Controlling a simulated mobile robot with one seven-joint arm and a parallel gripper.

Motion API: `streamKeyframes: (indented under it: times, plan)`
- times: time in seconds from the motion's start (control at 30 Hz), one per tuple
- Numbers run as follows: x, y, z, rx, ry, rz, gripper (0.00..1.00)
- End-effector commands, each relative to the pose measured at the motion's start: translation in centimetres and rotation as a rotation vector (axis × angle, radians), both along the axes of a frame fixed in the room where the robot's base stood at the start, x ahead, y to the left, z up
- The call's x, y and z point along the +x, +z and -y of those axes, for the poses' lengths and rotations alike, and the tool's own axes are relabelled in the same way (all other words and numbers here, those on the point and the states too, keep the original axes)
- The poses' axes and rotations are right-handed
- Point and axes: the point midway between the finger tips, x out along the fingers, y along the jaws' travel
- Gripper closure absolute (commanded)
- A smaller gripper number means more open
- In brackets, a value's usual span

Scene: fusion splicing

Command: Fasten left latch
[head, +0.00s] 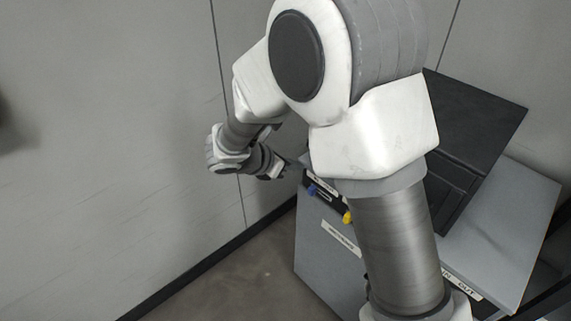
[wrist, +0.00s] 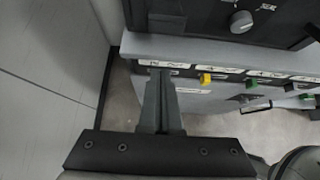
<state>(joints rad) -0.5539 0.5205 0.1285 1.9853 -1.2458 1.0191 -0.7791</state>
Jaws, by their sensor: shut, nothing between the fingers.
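My gripper (head: 292,163) is shut and empty, reaching down at the left front corner of the grey cabinet (head: 325,245). In the wrist view its closed fingers (wrist: 160,76) point at the left end of the labelled strip on the cabinet's front edge. They cover part of that strip; I cannot tell whether they touch it. No part stands out clearly as the left latch. A dark device with a grey knob (wrist: 240,22) sits on the cabinet top. In the head view my arm hides much of the cabinet and device.
The front strip carries a blue part (head: 312,191), a yellow part (wrist: 206,78) and green parts (wrist: 252,84). A dark bar with a pale end (wrist: 268,105) sticks out at the right. A grey wall (head: 110,130) stands left, with open floor (head: 235,285) between.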

Motion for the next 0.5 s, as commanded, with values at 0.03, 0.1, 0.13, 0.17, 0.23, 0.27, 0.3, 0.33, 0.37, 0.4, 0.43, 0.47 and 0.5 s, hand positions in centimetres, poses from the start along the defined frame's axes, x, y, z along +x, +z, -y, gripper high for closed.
streamKeyframes:
  times: [0.03, 0.1, 0.13, 0.17, 0.23, 0.27, 0.3, 0.33, 0.37, 0.4, 0.43, 0.47, 0.5]
  plan:
    - [0.6, -1.1, 0.7, -0.002, -0.002, -0.002, 1.00]
    - [1.4, -2.0, 1.6, -0.002, -0.003, -0.002, 1.00]
    - [1.8, -2.3, 1.9, -0.002, -0.002, -0.002, 1.00]
    - [2.1, -2.7, 2.2, -0.002, -0.002, -0.002, 1.00]
    - [2.4, -0.9, 2.3, 0.003, -0.001, 0.005, 1.00]
    - [2.5, -0.5, 2.4, 0.003, 0.000, 0.004, 1.00]
    - [2.6, 0.0, 2.5, 0.002, 0.000, 0.004, 1.00]
    - [2.7, 0.3, 2.6, 0.002, 0.000, 0.003, 1.00]
    - [2.8, 0.6, 2.7, 0.002, 0.000, 0.003, 1.00]
    - [2.8, 0.9, 2.7, 0.002, 0.000, 0.002, 1.00]
    - [2.9, 1.0, 2.8, 0.001, 0.001, 0.001, 1.00]
    - [2.9, 1.2, 2.8, 0.001, 0.000, 0.001, 1.00]
    - [2.9, 1.3, 2.9, 0.000, 0.000, 0.002, 1.00]
